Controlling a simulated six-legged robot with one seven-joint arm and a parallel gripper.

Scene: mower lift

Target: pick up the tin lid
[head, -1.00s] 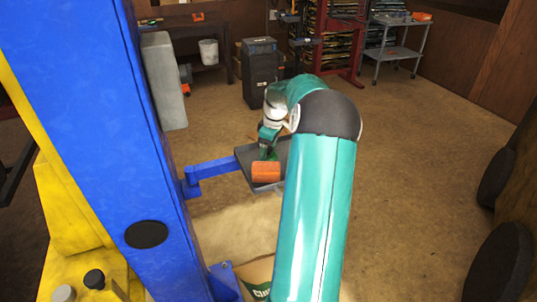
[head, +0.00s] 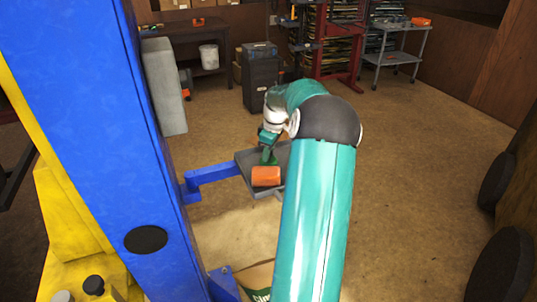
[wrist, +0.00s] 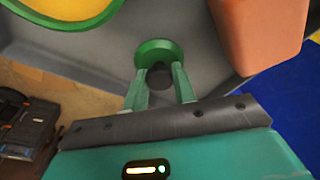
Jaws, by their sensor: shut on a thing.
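The tin lid (wrist: 153,46) is a small green disc with a dark knob in the wrist view. My gripper (wrist: 161,78) has its two green fingers shut on it, one on each side of the knob. The lid is over or against the grey tray (wrist: 205,60); I cannot tell whether it touches. In the head view my gripper (head: 268,156) is above the grey tray (head: 246,163), just behind an orange block. The lid is hard to make out there.
The orange block (head: 266,176) stands close beside my gripper. A yellow round thing with a green rim (wrist: 65,8) is at upper left in the wrist view. A blue arm (head: 212,173) joins the tray to a blue post (head: 100,130). Open floor lies right.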

